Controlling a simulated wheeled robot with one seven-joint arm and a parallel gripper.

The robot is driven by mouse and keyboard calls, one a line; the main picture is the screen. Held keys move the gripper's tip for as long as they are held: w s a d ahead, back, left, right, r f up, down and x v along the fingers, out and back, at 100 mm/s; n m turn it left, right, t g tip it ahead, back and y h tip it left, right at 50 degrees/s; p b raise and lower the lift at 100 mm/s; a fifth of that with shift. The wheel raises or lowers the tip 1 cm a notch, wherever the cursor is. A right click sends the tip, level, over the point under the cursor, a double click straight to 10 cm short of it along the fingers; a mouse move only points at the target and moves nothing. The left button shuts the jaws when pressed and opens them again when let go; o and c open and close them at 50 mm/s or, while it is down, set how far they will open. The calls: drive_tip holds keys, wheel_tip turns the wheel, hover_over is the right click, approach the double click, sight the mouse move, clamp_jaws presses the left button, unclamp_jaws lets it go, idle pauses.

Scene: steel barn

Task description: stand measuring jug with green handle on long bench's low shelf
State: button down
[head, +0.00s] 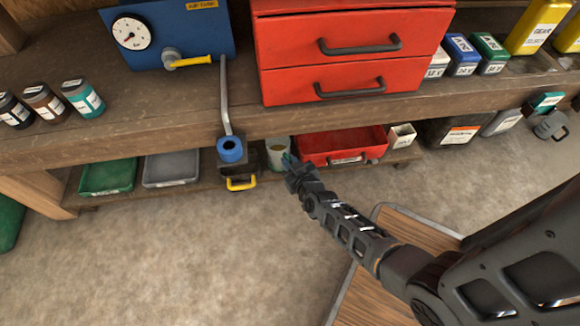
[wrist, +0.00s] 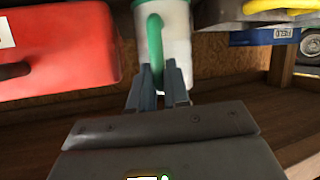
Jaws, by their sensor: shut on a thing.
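The whitish measuring jug (head: 277,152) is at the low shelf of the long bench, just under the front edge of the bench top. My gripper (head: 290,168) reaches it from the front right. In the wrist view, the fingers (wrist: 160,88) are closed around the green handle (wrist: 156,45), with the pale jug body (wrist: 177,48) beyond it. The jug looks roughly upright in the head view. Whether its base touches the low shelf (head: 205,192) cannot be told.
A red tray (head: 340,162) stands close right of the jug. A black item with a yellow handle (head: 241,184) stands close left. Further left are grey (head: 171,182) and green (head: 108,191) trays. The bench top (head: 180,115) overhangs the shelf.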

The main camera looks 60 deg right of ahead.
drive_tip(key=shift+f, duration=0.3)
drive_tip(key=shift+f, duration=0.1)
drive_tip(key=c, duration=1.1)
unclamp_jaws()
drive_tip(key=shift+r, duration=0.2)
drive_tip(key=s+a+r+n+t+y+p, duration=0.1)
drive_tip(key=s+a+r+y+p, duration=0.1)
drive_tip(key=s+a+r+p, duration=0.7)
drive_tip(key=s+a+r+n+t+y+b, duration=0.1)
drive_tip(key=s+a+r, duration=0.3)
drive_tip(key=r, duration=0.7)
drive_tip(key=s+a+r+n+t+y+b, duration=0.1)
drive_tip(key=s+a+r, duration=0.4)
drive_tip(key=r, duration=0.5)
drive_tip(key=s+a+r+n+y+b, duration=0.1)
drive_tip(key=s+a+r+n+y, duration=0.2)
drive_tip(key=r, duration=0.8)
drive_tip(key=s+a+y, duration=0.1)
drive_tip(key=s+a, duration=0.1)
drive_tip(key=s, duration=0.1)
drive_tip(key=shift+r+t+b, duration=0.3)
drive_tip(key=shift+r+t, duration=0.05)
drive_tip(key=shift+t, duration=0.05)
